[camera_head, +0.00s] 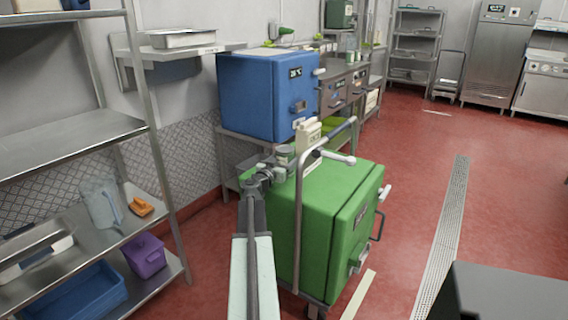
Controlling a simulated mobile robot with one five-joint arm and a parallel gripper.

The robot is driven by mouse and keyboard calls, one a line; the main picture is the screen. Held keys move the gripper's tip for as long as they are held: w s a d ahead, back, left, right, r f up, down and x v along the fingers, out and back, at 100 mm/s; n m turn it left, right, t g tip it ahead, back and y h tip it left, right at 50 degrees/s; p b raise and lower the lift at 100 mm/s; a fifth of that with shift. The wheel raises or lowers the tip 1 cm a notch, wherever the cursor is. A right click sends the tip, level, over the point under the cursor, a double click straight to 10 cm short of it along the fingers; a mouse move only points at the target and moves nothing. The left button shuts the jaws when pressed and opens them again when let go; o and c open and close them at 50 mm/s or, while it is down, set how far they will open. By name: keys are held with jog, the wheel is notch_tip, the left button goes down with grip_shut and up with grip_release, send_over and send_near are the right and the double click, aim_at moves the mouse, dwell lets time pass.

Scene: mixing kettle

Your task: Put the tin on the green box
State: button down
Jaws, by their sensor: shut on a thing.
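The green box (335,215) stands on a wheeled trolley in the middle of the head view, its flat top showing. My arm reaches up from the bottom edge to the box's rear left side. My gripper (303,151) is small in the view and partly hidden by my wrist. It is shut on a cream, labelled thing, apparently the tin (308,132), which looks upright. The tin appears over or just behind the rear left part of the green top. I cannot tell whether it touches the top.
The trolley's metal rail (299,220) rises beside the green box, close to my arm. A blue box (265,95) stands behind on a bench. Metal shelving (155,120) is at the left. A dark block (510,292) is at lower right; red floor beyond is clear.

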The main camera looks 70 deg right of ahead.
jog(key=shift+c, duration=1.4)
grip_release()
jog(key=shift+a+r+p, duration=0.15)
jog(key=shift+a+p, duration=0.1)
jog(key=shift+p, duration=0.05)
jog(key=a, duration=0.3)
jog(key=w+a, duration=0.1)
jog(key=a, duration=0.7)
jog(key=shift+w+a, duration=0.2)
jog(key=shift+a, duration=0.05)
